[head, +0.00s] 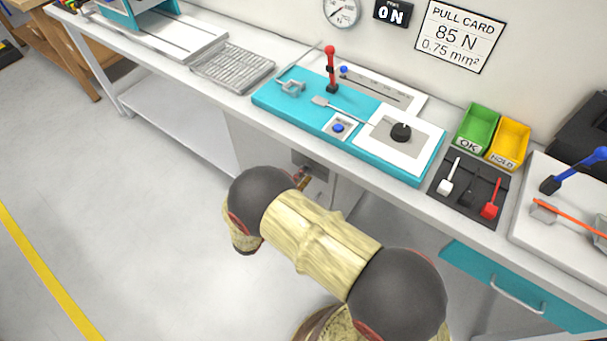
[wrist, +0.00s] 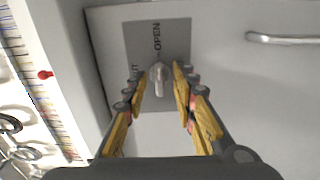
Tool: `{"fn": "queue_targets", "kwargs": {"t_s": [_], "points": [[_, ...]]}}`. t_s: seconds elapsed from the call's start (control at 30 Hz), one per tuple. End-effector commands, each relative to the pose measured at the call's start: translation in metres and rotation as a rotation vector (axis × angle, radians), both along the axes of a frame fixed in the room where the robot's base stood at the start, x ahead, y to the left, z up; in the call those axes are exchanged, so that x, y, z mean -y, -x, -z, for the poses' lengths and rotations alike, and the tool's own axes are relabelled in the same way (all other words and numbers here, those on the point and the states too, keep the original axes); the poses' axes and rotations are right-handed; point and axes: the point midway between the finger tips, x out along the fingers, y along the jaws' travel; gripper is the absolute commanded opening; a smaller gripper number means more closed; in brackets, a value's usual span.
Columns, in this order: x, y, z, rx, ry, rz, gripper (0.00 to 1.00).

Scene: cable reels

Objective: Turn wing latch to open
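The wing latch (wrist: 159,78) is a small pale metal knob on a grey plate (wrist: 177,32) on the light cabinet door (wrist: 235,85). The plate carries the word OPEN and a partly hidden word at its left. In the wrist view my gripper (wrist: 159,82) is open, with one yellow-padded finger on each side of the latch. A gap shows at each side, though contact deeper down cannot be judged. In the head view the grey plate (head: 306,158) shows under the bench, and my arm hides most of the gripper and the latch.
A bar handle (wrist: 285,39) sits on the door at right in the wrist view. The bench (head: 222,92) overhangs the cabinet, with a teal fixture (head: 283,100) on top. A teal drawer (head: 545,300) is at lower right. The floor at left is clear.

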Motion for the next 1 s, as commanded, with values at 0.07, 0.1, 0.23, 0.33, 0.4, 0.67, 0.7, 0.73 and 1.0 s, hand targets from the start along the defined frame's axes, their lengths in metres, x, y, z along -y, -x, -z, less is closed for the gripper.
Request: {"fn": "queue_targets", "kwargs": {"t_s": [0.07, 0.1, 0.23, 0.33, 0.4, 0.67, 0.7, 0.73, 1.0], "points": [[-0.010, 0.011, 0.000, 0.000, 0.000, -0.005, 0.27], [-0.015, 0.017, 0.000, -0.001, 0.001, -0.006, 0.27], [-0.032, 0.039, 0.000, -0.001, 0.000, -0.006, 0.27], [-0.044, 0.054, 0.000, 0.000, 0.000, -0.006, 0.27], [-0.051, 0.064, 0.000, 0.000, 0.000, -0.005, 0.27], [-0.065, 0.083, 0.000, 0.000, 0.000, -0.002, 0.27], [-0.066, 0.084, 0.000, 0.000, 0.000, -0.001, 0.27], [-0.066, 0.085, 0.000, 0.000, 0.000, -0.001, 0.27], [-0.066, 0.085, 0.000, 0.000, 0.000, -0.001, 0.27]]}}
